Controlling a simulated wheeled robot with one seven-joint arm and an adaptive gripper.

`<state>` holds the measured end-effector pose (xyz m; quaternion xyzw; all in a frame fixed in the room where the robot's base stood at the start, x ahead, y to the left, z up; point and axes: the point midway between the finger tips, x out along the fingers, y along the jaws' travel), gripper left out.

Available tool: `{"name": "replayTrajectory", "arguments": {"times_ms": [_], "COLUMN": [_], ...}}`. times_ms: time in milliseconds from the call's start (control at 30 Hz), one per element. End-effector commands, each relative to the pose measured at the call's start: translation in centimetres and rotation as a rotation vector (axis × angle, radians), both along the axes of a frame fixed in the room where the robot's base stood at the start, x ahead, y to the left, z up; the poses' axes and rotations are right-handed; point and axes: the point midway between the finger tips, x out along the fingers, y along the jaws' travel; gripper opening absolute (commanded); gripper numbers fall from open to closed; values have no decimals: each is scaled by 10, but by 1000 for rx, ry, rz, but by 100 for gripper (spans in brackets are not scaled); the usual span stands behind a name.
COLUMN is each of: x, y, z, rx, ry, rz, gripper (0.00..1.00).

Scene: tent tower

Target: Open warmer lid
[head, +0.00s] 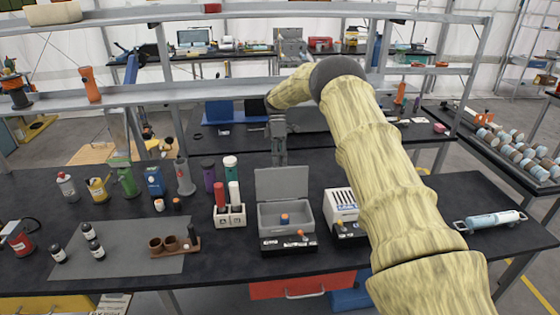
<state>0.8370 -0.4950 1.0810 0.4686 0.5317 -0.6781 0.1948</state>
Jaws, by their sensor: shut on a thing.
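The warmer (262,222) is a grey open-topped box on a black base with an orange knob, on the dark bench near its front edge. Its grey lid (283,184) stands raised, roughly upright, along the back of the box. A small blue and orange item (284,219) sits inside. My gripper (279,160) reaches down from above and behind the lid, with its fingertips at the lid's top edge. It is shut on the lid; the exact contact is small and partly hidden.
A white rack with red and white tubes (230,215) stands close left of the warmer. A white device (342,204) stands close right, beside my arm. Several bottles and a brown cup holder (176,246) are farther left. A metal shelf (150,95) spans behind.

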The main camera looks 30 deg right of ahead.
Motion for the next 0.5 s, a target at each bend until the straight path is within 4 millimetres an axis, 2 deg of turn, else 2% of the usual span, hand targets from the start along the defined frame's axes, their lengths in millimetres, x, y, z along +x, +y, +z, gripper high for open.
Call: {"name": "replayTrajectory", "arguments": {"times_ms": [33,67,100,233,500], "x": [-9,-8,-8,-7,-7], "y": [2,2,3,3,-1], "z": [-19,-19,-19,-18,-12], "rx": [2,2,2,2,1], "ry": [29,29,29,27,19], "rz": [7,7,8,7,1], "gripper": [0,0,10,32,32]}}
